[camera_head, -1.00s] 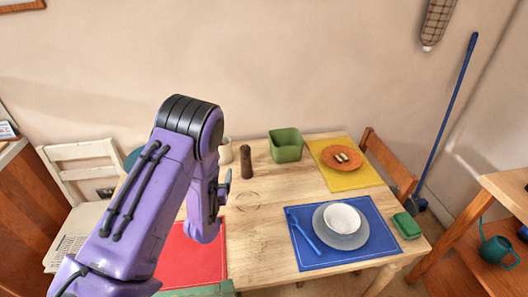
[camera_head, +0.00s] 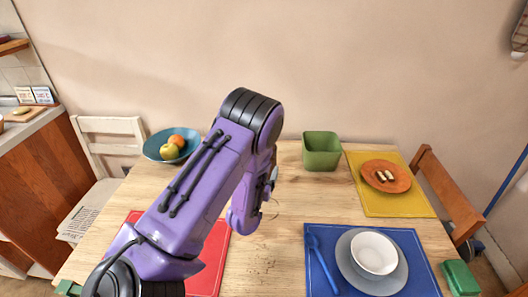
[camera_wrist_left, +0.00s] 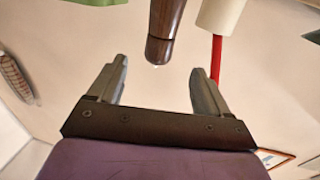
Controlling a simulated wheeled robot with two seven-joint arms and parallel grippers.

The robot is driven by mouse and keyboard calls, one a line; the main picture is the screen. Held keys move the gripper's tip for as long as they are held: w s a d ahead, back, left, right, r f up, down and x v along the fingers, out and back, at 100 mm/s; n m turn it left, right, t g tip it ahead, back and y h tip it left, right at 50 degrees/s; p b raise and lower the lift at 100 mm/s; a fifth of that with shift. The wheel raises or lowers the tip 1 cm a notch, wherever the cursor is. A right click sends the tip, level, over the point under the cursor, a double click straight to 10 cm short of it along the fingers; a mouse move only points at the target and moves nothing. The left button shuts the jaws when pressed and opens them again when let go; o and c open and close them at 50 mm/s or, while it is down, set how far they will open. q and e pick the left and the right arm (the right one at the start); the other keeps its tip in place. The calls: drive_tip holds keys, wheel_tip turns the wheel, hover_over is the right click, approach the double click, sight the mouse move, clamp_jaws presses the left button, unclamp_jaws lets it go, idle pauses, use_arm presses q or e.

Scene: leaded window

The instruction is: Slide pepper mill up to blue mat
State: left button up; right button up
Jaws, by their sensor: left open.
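The dark brown pepper mill is hidden behind my left arm in the head view. In the left wrist view the pepper mill (camera_wrist_left: 165,30) is just ahead of the fingertips, in line with the gap between them. My left gripper (camera_wrist_left: 158,70) is open and empty. In the head view my left gripper (camera_head: 269,184) hangs over the middle of the table, its fingers partly hidden. The blue mat (camera_head: 335,232) lies at the front right of the table, with a grey plate, white bowl and blue spoon on it. My right gripper is not in view.
A green bin (camera_head: 321,152) stands at the back, beside a yellow mat (camera_head: 411,203) with an orange plate. A blue fruit bowl (camera_head: 155,146) is at back left, a red mat (camera_head: 212,262) at front left. Bare wood lies left of the blue mat.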

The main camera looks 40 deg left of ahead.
use_arm(q)
drive_tip(key=p+x, duration=0.2)
drive_tip(key=x, duration=0.8)
drive_tip(key=shift+w+a+f, duration=0.1)
drive_tip(key=shift+w, duration=0.25)
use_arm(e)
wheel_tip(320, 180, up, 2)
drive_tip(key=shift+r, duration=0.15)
